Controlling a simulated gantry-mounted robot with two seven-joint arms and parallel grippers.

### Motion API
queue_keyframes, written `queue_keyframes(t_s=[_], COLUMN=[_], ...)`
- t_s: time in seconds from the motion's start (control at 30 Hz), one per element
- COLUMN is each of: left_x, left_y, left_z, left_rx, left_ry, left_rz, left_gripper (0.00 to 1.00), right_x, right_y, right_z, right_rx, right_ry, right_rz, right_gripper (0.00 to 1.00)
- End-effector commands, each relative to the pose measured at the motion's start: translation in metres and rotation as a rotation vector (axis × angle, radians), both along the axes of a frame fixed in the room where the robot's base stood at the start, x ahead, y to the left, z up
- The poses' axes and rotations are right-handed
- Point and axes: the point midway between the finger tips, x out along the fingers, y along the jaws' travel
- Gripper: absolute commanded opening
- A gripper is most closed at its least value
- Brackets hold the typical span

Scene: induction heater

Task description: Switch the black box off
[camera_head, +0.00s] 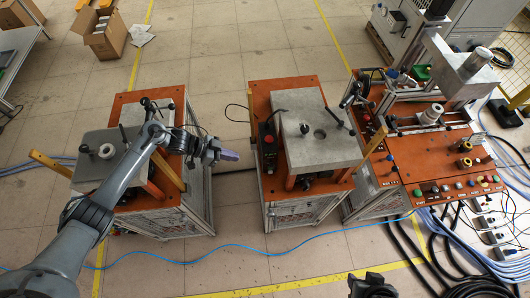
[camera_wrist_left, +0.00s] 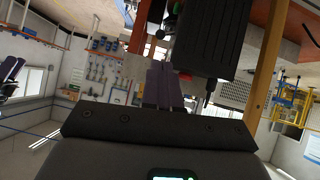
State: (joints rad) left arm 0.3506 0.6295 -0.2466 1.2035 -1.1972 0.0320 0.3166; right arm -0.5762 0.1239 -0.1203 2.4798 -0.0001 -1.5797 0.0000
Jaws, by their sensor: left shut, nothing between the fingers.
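The black box (camera_head: 268,142) is mounted on the left side of the middle orange-topped station, with a small red part on it. My left gripper (camera_head: 230,155) is in the gap between the left and middle stations, a little left of the box and apart from it. Its purple-grey fingers are shut and empty. In the left wrist view the fingers (camera_wrist_left: 163,88) point up the picture, and a large dark box (camera_wrist_left: 212,35), likely the same one, is just right of them. The box's switch cannot be made out. A dark part at the bottom of the head view may be my right gripper (camera_head: 372,286).
The middle station (camera_head: 312,90) carries a grey metal block (camera_head: 305,155) right of the box. The left station (camera_head: 175,97) stands below my left arm. A control panel (camera_head: 440,193) with several buttons is at the right. A blue cable crosses the floor in front.

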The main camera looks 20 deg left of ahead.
Motion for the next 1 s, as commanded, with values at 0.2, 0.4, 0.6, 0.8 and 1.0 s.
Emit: queue_keyframes(t_s=[0.2, 0.4, 0.6, 0.8, 1.0], left_x=[0.000, 0.001, 0.002, 0.009, 0.020], left_y=[0.007, 0.007, 0.004, -0.013, -0.040], left_z=[0.005, 0.005, 0.002, -0.012, -0.035], left_rx=[-0.030, -0.030, -0.029, -0.032, -0.032], left_ry=[0.017, 0.015, 0.015, 0.013, 0.013], left_rz=[-0.003, -0.002, -0.003, -0.003, -0.004], left_gripper=[0.00, 0.00, 0.00, 0.00, 0.00], right_x=[-0.003, -0.003, -0.003, -0.002, -0.002], right_y=[0.000, 0.000, 0.000, 0.001, 0.002], right_z=[-0.003, -0.003, -0.006, -0.020, -0.043], right_rx=[0.000, 0.000, 0.001, 0.006, 0.007], right_ry=[0.007, 0.008, 0.007, 0.007, 0.005], right_rz=[0.000, 0.000, -0.002, -0.004, -0.006], right_gripper=[0.43, 0.43, 0.43, 0.43, 0.43])
